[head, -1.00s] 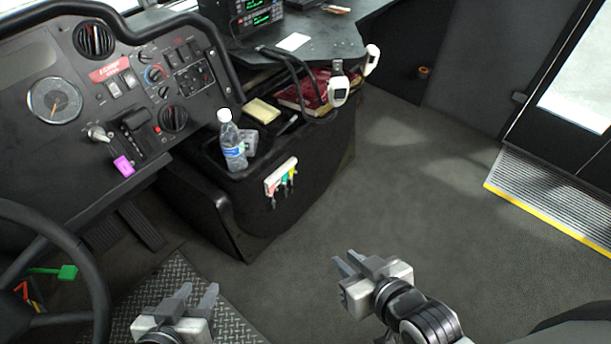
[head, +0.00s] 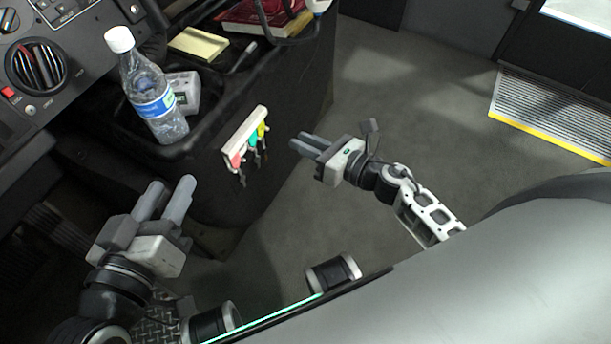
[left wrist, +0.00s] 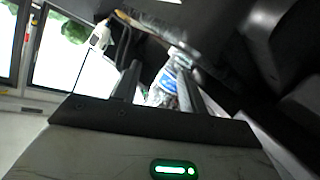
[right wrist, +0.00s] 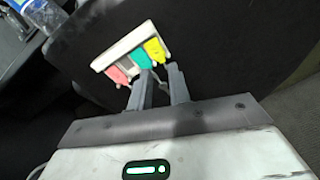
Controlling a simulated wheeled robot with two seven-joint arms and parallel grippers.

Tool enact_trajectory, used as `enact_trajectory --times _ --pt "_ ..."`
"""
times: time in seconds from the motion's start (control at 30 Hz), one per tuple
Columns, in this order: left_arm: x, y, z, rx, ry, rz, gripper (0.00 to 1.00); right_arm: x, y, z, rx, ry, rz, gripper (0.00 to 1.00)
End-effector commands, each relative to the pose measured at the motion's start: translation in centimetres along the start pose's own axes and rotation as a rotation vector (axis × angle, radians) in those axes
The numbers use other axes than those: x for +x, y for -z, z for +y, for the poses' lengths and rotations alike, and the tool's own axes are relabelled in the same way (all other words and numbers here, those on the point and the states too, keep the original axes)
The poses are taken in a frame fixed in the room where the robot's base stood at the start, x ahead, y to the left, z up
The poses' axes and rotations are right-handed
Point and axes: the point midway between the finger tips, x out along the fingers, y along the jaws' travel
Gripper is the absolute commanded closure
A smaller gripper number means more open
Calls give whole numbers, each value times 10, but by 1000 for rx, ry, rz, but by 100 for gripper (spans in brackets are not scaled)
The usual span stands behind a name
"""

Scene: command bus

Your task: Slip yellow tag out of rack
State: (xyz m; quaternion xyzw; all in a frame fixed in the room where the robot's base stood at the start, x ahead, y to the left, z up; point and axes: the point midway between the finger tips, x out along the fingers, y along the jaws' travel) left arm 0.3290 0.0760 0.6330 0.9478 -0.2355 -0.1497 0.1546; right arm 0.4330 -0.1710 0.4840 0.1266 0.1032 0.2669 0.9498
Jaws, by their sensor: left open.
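The white rack (head: 240,140) is mounted on the side of the black console, with pink, green and yellow tags with keys on it. The yellow tag (head: 262,129) is at the right end; it also shows in the right wrist view (right wrist: 155,49). The green tag (right wrist: 137,59) and pink tag (right wrist: 117,75) are beside it. My right gripper (head: 299,140) is just right of the rack, its fingers slightly apart and empty, pointing towards the yellow and green tags. My left gripper (head: 173,183) is open and empty, left of and below the rack.
A water bottle (head: 152,95) stands in the console tray beside a small grey box (head: 184,91). A yellow pad (head: 199,43) and a red book (head: 256,14) lie on the console. Open floor (head: 400,110) stretches right of the console, to the yellow-edged step (head: 545,138).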

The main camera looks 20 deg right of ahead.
Motion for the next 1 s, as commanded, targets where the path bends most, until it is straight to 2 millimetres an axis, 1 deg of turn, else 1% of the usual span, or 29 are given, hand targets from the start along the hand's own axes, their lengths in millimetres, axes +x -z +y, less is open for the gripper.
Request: enact_trajectory --times 0.03,0.1,0.2,0.33,0.43,1.0 --pt "3 -12 -2 -7 -15 12 58 5 23 -9 -111 -26 28 81" --pt "4 -13 -1 -13 -28 22 58 7 34 -12 -223 -56 59 81" --pt "4 -12 1 -18 -37 29 58 9 41 -14 -303 -79 82 81" --pt "3 -9 3 -22 -40 31 58 14 41 -12 -322 -85 85 81" --pt "3 -9 3 -24 -41 33 58 22 41 -12 -318 -83 85 81" --pt "4 -9 5 -71 -71 64 58 78 48 -8 -317 -84 84 81"
